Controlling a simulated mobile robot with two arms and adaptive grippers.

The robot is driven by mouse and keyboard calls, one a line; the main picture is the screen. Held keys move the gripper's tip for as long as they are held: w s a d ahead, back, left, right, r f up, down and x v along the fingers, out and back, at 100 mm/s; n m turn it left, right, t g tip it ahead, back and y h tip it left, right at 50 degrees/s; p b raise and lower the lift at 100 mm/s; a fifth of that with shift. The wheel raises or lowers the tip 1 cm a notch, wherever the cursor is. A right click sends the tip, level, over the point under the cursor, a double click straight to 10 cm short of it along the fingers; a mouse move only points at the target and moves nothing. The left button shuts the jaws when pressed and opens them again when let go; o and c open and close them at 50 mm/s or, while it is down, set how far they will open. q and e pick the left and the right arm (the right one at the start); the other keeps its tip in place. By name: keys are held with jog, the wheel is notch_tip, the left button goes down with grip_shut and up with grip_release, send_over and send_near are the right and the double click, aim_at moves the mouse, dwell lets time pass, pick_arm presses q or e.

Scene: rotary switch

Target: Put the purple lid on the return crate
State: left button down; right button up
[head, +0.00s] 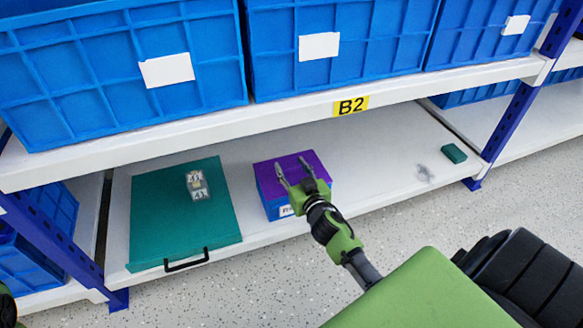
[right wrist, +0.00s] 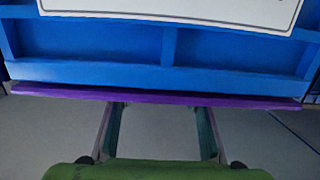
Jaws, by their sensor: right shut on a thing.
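The return crate (head: 272,209) is a small blue box with a white label on its front, standing on the lower shelf. It also shows large at the top of the right wrist view (right wrist: 90,48). The flat purple lid (head: 268,174) lies over its top, level or nearly so. In the right wrist view the lid (right wrist: 160,97) is a thin strip along the crate's rim, with a narrow dark line between them. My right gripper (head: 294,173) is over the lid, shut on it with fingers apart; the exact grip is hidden. Only a sliver of my left arm shows.
A teal panel (head: 155,225) with a black handle lies left of the crate, with a small clear box (head: 197,185) on it. A small green block (head: 454,153) sits at the right. Large blue bins (head: 190,95) fill the shelf above, whose edge (head: 290,112) overhangs behind.

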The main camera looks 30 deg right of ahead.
dwell(0.3)
jog(key=o, duration=1.3)
jog(key=shift+f, duration=0.1)
jog(key=v, duration=1.2)
